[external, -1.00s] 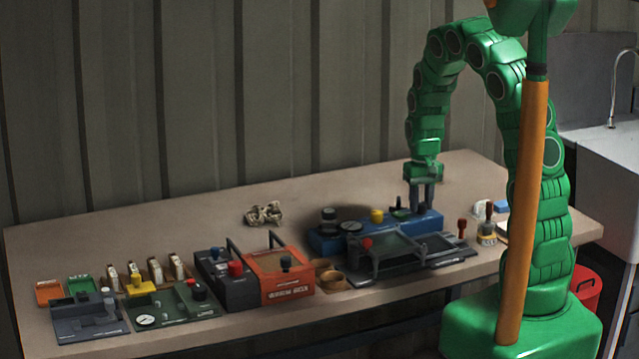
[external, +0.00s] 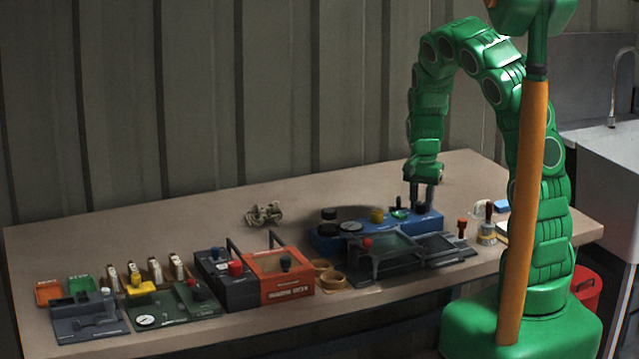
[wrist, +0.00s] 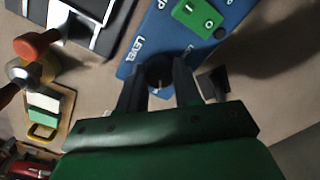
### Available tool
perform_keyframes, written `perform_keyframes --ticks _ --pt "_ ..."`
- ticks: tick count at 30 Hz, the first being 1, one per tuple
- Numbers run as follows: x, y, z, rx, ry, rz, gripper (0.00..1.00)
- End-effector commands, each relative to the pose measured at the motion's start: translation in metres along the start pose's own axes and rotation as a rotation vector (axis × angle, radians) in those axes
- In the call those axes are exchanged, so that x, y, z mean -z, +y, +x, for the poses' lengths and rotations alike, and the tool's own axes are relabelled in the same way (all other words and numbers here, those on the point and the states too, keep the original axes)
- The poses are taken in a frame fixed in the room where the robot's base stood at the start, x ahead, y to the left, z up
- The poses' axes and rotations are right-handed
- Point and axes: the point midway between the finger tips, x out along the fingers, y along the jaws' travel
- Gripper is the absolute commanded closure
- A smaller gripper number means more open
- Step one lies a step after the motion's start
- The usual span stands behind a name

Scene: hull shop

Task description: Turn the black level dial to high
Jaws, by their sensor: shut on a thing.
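The black level dial (wrist: 159,70) sits at the end of a blue panel (wrist: 134,55) marked "LEVEL", with "LO" lettering beside the dial on the right. My gripper (wrist: 158,80) is shut on the dial, one finger on each side of it. A pale mark shows on the dial, but the fingers hide part of it and its exact setting cannot be read. In the external view my gripper (external: 421,203) reaches straight down onto the dial at the right end of the blue panel (external: 385,232).
A green switch (wrist: 200,15) is on the panel close to the dial. A dark framed fixture (external: 395,255) stands in front of the panel. A red-topped tool (external: 462,228) and a yellow-based tool (external: 487,233) stand to the right. The bench behind the panel is clear.

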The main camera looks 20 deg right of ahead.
Motion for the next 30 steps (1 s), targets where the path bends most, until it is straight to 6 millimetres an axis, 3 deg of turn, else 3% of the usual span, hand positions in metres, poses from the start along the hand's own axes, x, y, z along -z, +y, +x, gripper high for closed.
perform_keyframes --ticks 16,17,21,30 --pt "-0.0002 -0.0006 -0.0006 0.002 0.000 0.027 0.97" --pt "-0.0002 -0.0006 -0.0006 0.002 0.000 0.027 0.65" --pt "-0.0002 -0.0005 -0.0005 0.001 0.000 0.026 0.44" --pt "-0.0001 -0.0002 -0.0004 0.001 0.000 0.026 0.41"
